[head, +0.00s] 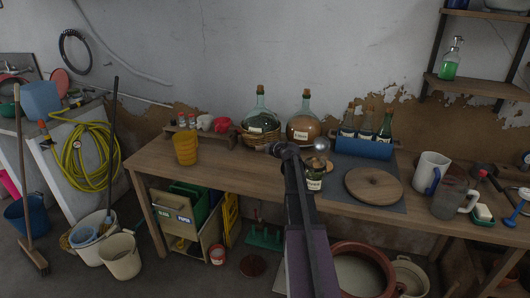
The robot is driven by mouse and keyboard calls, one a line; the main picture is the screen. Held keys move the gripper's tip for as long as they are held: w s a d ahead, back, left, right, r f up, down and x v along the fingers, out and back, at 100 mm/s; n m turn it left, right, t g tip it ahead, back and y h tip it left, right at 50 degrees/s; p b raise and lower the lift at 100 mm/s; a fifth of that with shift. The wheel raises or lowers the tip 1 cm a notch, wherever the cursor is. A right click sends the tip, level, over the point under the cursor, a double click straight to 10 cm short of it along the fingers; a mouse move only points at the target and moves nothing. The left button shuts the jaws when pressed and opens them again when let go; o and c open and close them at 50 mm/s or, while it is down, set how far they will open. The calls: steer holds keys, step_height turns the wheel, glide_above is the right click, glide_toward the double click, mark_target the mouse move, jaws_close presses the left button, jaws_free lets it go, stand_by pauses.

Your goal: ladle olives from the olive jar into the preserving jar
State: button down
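My gripper (278,149) is at the end of my raised arm, over the middle of the wooden table. It is small and dark here, so whether its fingers are open or shut cannot be made out. A shiny round metal piece (321,144), perhaps the ladle's bowl, shows just right of my gripper; its handle is not clear. A small jar with a pale label (314,184) stands on the table right beside my arm, which partly hides it. Its label is too small to read, so I cannot tell which jar it is. No olives can be made out.
Two corked glass demijohns (260,120) stand at the back. Right of my arm are a round wooden board (373,186), a blue bottle crate (364,148), a white jug (430,174) and a glass mug (452,199).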

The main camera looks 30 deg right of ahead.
steer(key=shift+r+n+t+h+b, duration=0.15)
steer(key=shift+n+t+b, duration=0.1)
steer(key=shift+t+b, duration=0.65)
steer(key=shift+r+n+t+h+b, duration=0.2)
steer(key=shift+t+b, duration=0.4)
steer(key=shift+b, duration=0.5)
stand_by(0.4)
